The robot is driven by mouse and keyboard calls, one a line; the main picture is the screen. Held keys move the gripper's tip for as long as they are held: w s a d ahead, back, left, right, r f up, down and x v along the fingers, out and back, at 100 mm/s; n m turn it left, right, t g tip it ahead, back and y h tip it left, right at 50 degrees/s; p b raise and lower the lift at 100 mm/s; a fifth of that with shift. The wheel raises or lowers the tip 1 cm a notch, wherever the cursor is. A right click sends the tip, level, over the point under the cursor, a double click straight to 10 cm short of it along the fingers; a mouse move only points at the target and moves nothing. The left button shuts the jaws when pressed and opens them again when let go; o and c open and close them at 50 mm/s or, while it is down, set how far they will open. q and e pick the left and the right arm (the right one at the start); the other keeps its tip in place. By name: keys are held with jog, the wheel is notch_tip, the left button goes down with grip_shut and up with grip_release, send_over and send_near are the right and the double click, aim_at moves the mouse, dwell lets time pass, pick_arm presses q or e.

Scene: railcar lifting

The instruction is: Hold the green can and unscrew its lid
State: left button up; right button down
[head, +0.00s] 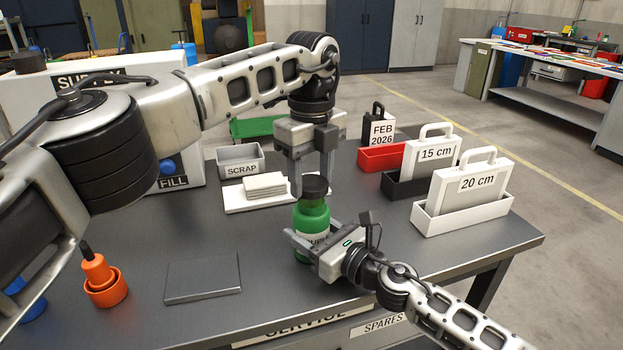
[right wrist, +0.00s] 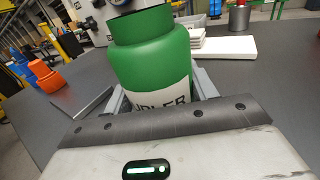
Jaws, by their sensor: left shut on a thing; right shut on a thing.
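The green can (head: 312,218) stands upright at the middle of the table, with a white label that is partly hidden. In the right wrist view the can (right wrist: 150,65) fills the space between the fingers. My right gripper (head: 304,244) is shut on the can's body from the front right. The dark lid (head: 314,188) sits on top of the can. My left gripper (head: 314,178) points straight down from above, with its fingers shut on the lid. The lid is mostly cut off at the top of the right wrist view.
A grey SCRAP bin (head: 241,160) and a white pad stack (head: 262,187) stand behind the can. A red tray (head: 382,158) and holders with 15 cm (head: 436,154) and 20 cm (head: 474,187) plates are right.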

aim_at(311, 183)
pick_arm(q)
jog(key=shift+r, duration=1.55)
pick_arm(e)
jog(key=shift+c, duration=2)
grip_release()
